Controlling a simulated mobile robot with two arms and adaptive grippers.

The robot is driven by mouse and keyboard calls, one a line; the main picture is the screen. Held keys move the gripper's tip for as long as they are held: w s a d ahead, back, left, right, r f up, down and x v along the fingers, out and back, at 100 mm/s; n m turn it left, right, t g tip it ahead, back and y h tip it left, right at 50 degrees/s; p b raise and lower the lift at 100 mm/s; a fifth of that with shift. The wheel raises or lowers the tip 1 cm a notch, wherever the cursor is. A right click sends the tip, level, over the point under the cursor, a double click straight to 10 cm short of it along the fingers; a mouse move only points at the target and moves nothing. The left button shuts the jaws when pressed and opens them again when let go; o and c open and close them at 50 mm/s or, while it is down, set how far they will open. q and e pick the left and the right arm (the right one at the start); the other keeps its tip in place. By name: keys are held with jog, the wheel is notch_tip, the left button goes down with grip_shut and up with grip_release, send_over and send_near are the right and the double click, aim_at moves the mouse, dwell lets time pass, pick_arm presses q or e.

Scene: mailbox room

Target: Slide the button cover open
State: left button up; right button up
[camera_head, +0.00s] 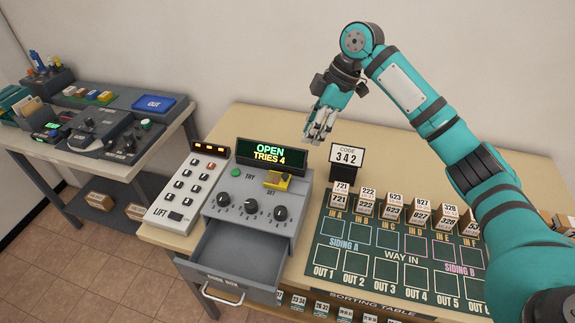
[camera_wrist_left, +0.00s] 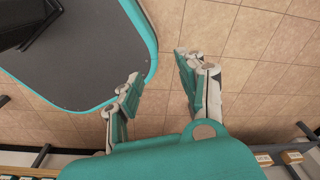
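A grey code box (camera_head: 222,220) stands on the wooden table, with a small yellow-and-dark piece (camera_head: 278,181) at the right of its top, near the word SET. This looks like the button cover; I cannot tell whether it is slid open. My right gripper (camera_head: 318,139) hangs above and to the right of it, near the back wall and apart from it. Its fingers point down and look close together, with nothing visible in them. My left gripper (camera_wrist_left: 158,68) shows in the left wrist view, fingers apart and empty over the tiled floor. It is not in the head view.
The box's drawer (camera_head: 231,258) is pulled out and empty. Its display (camera_head: 270,155) reads OPEN, TRIES 4.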

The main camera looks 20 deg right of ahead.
jog(key=p, duration=0.1)
send_near(286, 175)
jog(key=p+x, duration=0.1)
jog(key=x, duration=0.6)
jog(key=shift+a+f+p, duration=0.15)
jog(key=shift+p, duration=0.15)
jog(key=shift+w+a+f, duration=0.1)
jog(key=shift+w+f, duration=0.05)
jog(key=shift+f, duration=0.3)
grip_shut()
pick_arm(q)
jog(key=r, duration=0.3)
jog(key=shift+s, duration=0.35)
jog(key=shift+w, duration=0.15)
